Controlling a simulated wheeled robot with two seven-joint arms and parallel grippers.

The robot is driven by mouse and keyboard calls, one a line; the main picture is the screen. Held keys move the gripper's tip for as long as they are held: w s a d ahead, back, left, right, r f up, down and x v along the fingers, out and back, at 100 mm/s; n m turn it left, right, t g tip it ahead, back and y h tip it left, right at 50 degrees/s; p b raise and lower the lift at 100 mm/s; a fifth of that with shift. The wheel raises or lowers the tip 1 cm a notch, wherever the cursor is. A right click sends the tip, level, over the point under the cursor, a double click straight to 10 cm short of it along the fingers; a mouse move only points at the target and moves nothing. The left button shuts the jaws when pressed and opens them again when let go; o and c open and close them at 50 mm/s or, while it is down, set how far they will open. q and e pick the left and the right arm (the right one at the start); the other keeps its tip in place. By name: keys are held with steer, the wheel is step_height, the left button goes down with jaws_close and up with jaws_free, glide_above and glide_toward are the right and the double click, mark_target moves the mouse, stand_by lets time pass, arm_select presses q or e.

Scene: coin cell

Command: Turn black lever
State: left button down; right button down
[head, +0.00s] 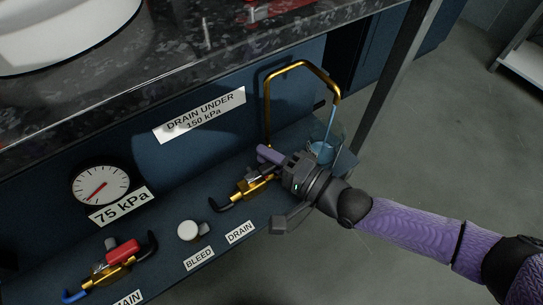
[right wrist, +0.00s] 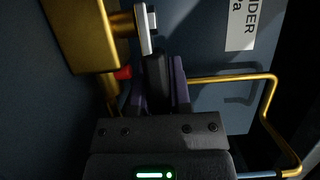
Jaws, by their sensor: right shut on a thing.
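The black lever (right wrist: 157,72) sits between the two purple fingers of my right gripper (right wrist: 158,90) in the right wrist view. The gripper is shut on it. The lever joins a metal plate on the brass drain valve, whose brass body (head: 245,190) shows in the head view above the DRAIN label (head: 240,232). In the head view my right gripper (head: 270,164) reaches in from the right and hides most of the lever. A bluish stream (head: 331,122) runs from the gold pipe (head: 267,100) into a clear beaker (head: 322,150). My left gripper is out of view.
A pressure gauge (head: 100,185) stands above a "75 kPa" plate (head: 118,206). A white knob (head: 188,230) is by the BLEED label (head: 198,259). A valve with a red handle (head: 122,251) is at lower left. The dark countertop (head: 190,65) overhangs the panel.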

mark_target(323, 147)
steer(key=shift+a+g, duration=0.1)
steer(key=shift+g, duration=0.2)
steer(key=c, duration=0.6)
jaws_free()
steer(key=shift+w, duration=0.1)
steer(key=shift+o, duration=0.2)
steer(key=p+v, duration=0.3)
steer(key=v, duration=0.6)
arm_select(q)
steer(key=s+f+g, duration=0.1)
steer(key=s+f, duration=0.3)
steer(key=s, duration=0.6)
steer(key=shift+p, duration=0.3)
arm_select(e)
steer(key=shift+d+f, duration=0.15)
steer(key=shift+d, duration=0.25)
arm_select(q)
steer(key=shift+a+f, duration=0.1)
